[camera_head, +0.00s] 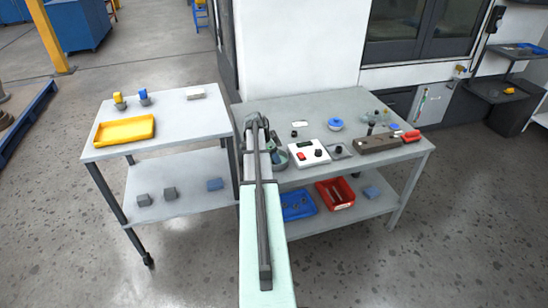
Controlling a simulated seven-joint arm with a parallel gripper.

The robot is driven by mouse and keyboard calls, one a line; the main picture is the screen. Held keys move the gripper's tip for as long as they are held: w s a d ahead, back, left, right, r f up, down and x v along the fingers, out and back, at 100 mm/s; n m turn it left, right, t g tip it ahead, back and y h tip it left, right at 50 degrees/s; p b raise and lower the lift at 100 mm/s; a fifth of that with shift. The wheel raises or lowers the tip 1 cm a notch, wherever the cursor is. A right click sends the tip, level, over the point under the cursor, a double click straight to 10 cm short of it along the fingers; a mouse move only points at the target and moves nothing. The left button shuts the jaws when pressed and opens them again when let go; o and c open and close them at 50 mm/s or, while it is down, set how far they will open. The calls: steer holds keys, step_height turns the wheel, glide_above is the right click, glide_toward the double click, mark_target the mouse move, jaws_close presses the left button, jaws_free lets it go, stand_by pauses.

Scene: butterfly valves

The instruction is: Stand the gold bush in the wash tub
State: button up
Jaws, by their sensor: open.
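My arm rises from the bottom centre and covers the left end of the right-hand table (360,103). My gripper (270,146) is at its far end, open, small and partly covered by my own links. A round, dark grey tub (281,164) stands just beside it at the table's front left, partly hidden; it looks like the wash tub, but I cannot be sure. I cannot make out the gold bush; it may be hidden by my arm or too small to tell.
A white box with a red button (309,154), a blue round part (335,124) and a brown block (378,144) stand to the right. The left-hand table (185,120) carries a yellow tray (124,130). A blue bin (298,206) and red bin (335,194) sit below.

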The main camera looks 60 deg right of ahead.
steer(key=v, duration=1.1)
steer(key=w+a+f+n+y, duration=0.1)
steer(key=w+a+f+n, duration=0.3)
steer(key=a+f, duration=0.75)
steer(key=w+a+f+n+y, duration=0.1)
steer(key=w+a+f+n, duration=0.35)
steer(key=a+f, duration=0.7)
steer(key=s+a+f+n, duration=0.2)
steer(key=a+f, duration=0.1)
steer(key=a, duration=0.4)
steer(key=s+a+f+n+g+y, duration=0.1)
steer(key=a+f+n, duration=0.1)
steer(key=a+f, duration=0.35)
steer(key=s+a+f+n, duration=0.1)
steer(key=s+a+n, duration=0.1)
steer(key=a, duration=0.6)
steer(key=s+a+f+n+g, duration=0.1)
steer(key=s+a+f+n, duration=0.4)
steer(key=s+a, duration=0.5)
steer(key=s+a+f+n+g, duration=0.2)
steer(key=s+a+f+n, duration=0.2)
steer(key=s+a, duration=0.7)
steer(key=shift+s+a+f+n+y, duration=0.3)
steer(key=shift+s+n, duration=0.25)
steer(key=shift+n, duration=0.4)
